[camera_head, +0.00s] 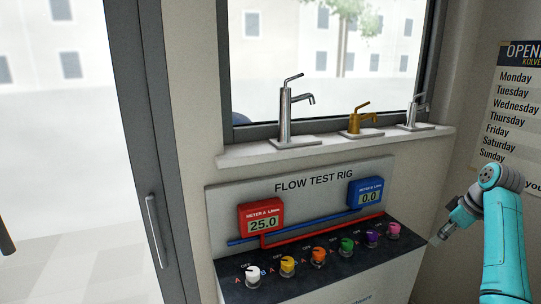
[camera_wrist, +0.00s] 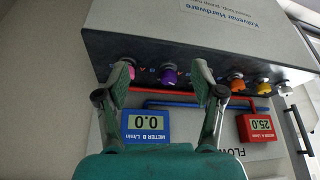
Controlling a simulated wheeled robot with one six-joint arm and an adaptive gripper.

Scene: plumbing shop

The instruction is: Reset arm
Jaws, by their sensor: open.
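My teal arm (camera_head: 503,240) stands at the right of the head view, bent, with its end beside the right end of the flow test rig (camera_head: 215,215). In the wrist view my gripper (camera_wrist: 157,75) is open, its two fingers apart with nothing between them. The rig appears upside down there; a pink knob (camera_wrist: 128,67) is close to the left fingertip and a purple knob (camera_wrist: 169,74) shows between the fingers. The right finger covers part of the knob row. I cannot tell whether a fingertip touches any knob.
Red meter A (camera_head: 262,219) reads 25.0 and blue meter B (camera_head: 366,193) reads 0.0. Several coloured knobs, including a white one (camera_head: 252,276), line the dark ledge. Taps, including a chrome one (camera_head: 286,112), stand on the sill above. A door handle (camera_head: 156,230) is at left.

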